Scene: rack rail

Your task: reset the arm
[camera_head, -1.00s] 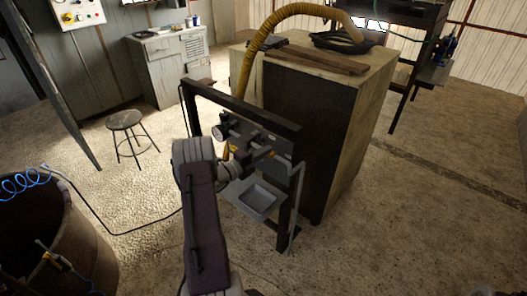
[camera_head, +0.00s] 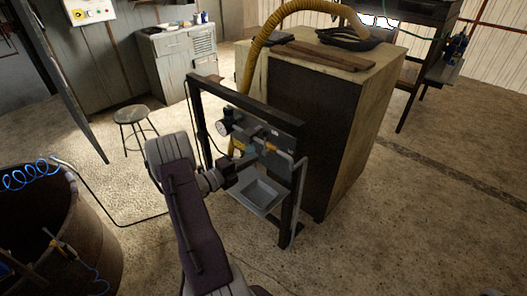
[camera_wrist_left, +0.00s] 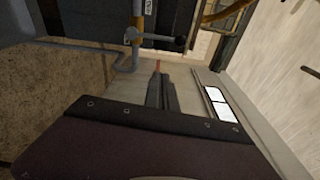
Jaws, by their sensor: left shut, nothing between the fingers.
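My left arm comes up from the bottom of the head view, and its left gripper (camera_head: 240,168) is in front of the rack's panel. The gripper looks shut and empty; its dark fingers (camera_wrist_left: 158,90) lie together in the left wrist view. The dark rack frame (camera_head: 292,205) stands upright and carries a grey panel (camera_head: 275,132) with a round gauge (camera_head: 224,128) and small fittings. A grey tray (camera_head: 262,193) sits low on the rack. I cannot tell whether the gripper touches the panel. My right gripper is not in view.
A large wooden-topped cabinet (camera_head: 318,125) stands right behind the rack, with a yellow hose (camera_head: 258,45) over it. A stool (camera_head: 132,115) and grey cabinet (camera_head: 180,55) are at the back left. A rusty barrel (camera_head: 85,235) is at lower left. Floor at right is clear.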

